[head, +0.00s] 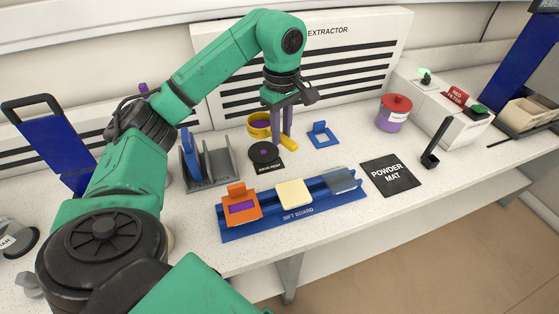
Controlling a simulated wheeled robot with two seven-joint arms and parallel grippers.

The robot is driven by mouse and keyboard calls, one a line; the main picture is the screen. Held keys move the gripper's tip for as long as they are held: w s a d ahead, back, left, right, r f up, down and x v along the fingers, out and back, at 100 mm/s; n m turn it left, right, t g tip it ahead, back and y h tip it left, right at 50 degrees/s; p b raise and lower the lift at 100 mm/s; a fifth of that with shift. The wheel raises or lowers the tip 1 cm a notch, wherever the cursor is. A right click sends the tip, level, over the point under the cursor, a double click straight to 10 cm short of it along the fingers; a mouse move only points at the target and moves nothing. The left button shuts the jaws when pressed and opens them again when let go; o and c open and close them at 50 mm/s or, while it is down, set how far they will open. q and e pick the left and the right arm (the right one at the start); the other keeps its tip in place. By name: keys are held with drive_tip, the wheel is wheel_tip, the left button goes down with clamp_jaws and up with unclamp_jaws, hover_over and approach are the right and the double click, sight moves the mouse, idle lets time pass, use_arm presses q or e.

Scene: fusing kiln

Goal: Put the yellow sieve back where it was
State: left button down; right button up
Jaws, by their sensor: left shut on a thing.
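The yellow sieve (259,130) is a yellow ring with a purple inside, and its short yellow handle (289,144) points to the lower right. My left gripper (281,138) points down and is shut on the sieve at its handle; the fingers hide part of it. In the picture the sieve is just above a black round pad on a dark labelled mat (265,155), which appears to read "sieve rest". The pad looks empty. I cannot tell how high the sieve is above the worktop. My right gripper is not in view.
The blue sift board (310,212) holds an orange frame, a cream tile and a clear piece in front. A grey rack (209,168) stands left of the mat.

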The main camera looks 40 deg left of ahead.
use_arm(q)
wheel_tip(320, 180, down, 8)
drive_tip(key=shift+r+p, duration=0.15)
drive_tip(key=shift+p, duration=0.45)
drive_tip(key=shift+w+a+f, duration=0.15)
drive_tip(key=shift+w+f, duration=0.05)
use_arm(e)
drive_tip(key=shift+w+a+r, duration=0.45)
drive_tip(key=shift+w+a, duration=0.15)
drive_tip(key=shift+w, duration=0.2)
use_arm(q)
drive_tip(key=c, duration=0.7)
unclamp_jaws()
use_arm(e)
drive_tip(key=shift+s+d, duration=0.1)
use_arm(q)
drive_tip(key=shift+r, duration=0.25)
wheel_tip(320, 180, up, 5)
drive_tip(key=shift+b, duration=0.7)
wheel_tip(320, 180, up, 7)
drive_tip(key=shift+f+p, duration=0.1)
drive_tip(key=shift+p, duration=1)
drive_tip(key=shift+s, duration=0.1)
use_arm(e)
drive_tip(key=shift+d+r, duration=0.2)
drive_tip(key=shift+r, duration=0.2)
